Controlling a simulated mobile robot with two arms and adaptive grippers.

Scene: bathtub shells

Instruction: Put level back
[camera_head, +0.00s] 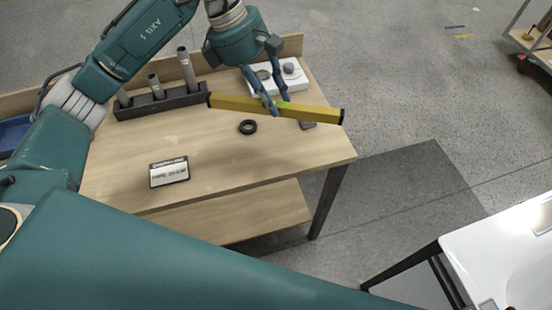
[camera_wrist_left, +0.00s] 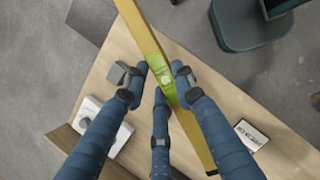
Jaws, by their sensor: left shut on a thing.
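The level is a long yellow bar (camera_head: 315,112) with dark end caps and a green middle part. My left gripper (camera_head: 276,104) is shut on it around the middle, over the right part of the wooden table (camera_head: 225,150). In the left wrist view the level (camera_wrist_left: 190,125) runs diagonally between the blue fingers of the left gripper (camera_wrist_left: 161,85). The green part with a round mark sits between the fingertips. In the head view the level looks held above the tabletop, with its right end by the table's right edge. The right gripper is not in view.
A dark rack (camera_head: 160,103) with several grey cylinders stands at the table's back left. A white block (camera_head: 293,79) with round pieces lies behind the level. A black ring (camera_head: 248,127) and a label card (camera_head: 169,171) lie on the table. A white table (camera_head: 500,260) stands front right.

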